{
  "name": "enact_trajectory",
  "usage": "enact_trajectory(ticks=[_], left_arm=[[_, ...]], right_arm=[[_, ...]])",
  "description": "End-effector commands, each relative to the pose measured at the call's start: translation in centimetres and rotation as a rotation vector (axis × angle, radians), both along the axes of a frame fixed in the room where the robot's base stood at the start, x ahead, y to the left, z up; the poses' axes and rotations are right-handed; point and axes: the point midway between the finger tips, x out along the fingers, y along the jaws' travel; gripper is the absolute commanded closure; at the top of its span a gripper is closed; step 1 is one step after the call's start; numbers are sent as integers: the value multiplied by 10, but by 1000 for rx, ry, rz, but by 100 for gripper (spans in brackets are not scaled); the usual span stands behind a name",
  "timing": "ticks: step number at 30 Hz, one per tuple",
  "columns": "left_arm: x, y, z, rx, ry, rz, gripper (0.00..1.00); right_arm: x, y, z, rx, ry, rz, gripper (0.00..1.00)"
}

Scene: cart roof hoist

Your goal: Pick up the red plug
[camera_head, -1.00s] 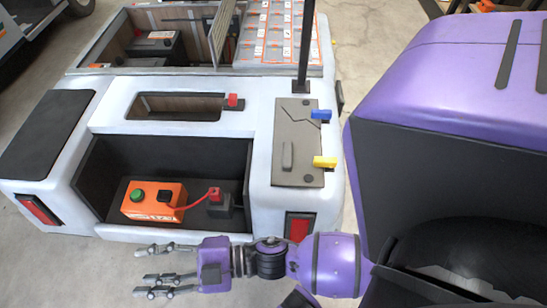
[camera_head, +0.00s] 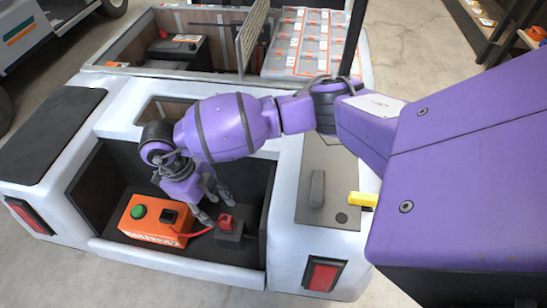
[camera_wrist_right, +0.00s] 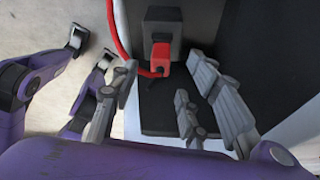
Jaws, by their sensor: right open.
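The red plug (camera_head: 226,222) sits on a small dark block (camera_head: 231,239) inside the cart's open rear bay. It also shows in the right wrist view (camera_wrist_right: 164,59). A red cable (camera_head: 200,232) runs between it and an orange box (camera_head: 152,222) with a green button. My right gripper (camera_head: 215,198) is open, just above and behind the plug in the head view. In the right wrist view its grey fingers (camera_wrist_right: 160,82) are spread, with the plug showing between and beyond their tips. I cannot tell whether any finger touches it. My left gripper is not in view.
The bay's front lip (camera_head: 180,262) and dark side walls enclose the plug. A yellow handle (camera_head: 362,199) and a grey handle (camera_head: 317,188) stand on the panel at right. My right arm crosses above the cart and hides part of its top.

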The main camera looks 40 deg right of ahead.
Motion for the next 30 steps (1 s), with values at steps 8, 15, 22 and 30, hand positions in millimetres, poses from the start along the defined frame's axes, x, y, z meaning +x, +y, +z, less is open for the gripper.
enact_trajectory(ticks=[8, 15, 22, 30], left_arm=[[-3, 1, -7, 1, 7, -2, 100], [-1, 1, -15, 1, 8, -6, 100], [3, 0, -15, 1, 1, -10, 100], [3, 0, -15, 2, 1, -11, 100]], right_arm=[[-7, -3, -27, 4, 2, 0, 58], [-16, -9, -62, 5, 5, 0, 58], [-16, -9, -66, 7, 1, 1, 58], [-16, -8, -65, 9, 0, 1, 88]])
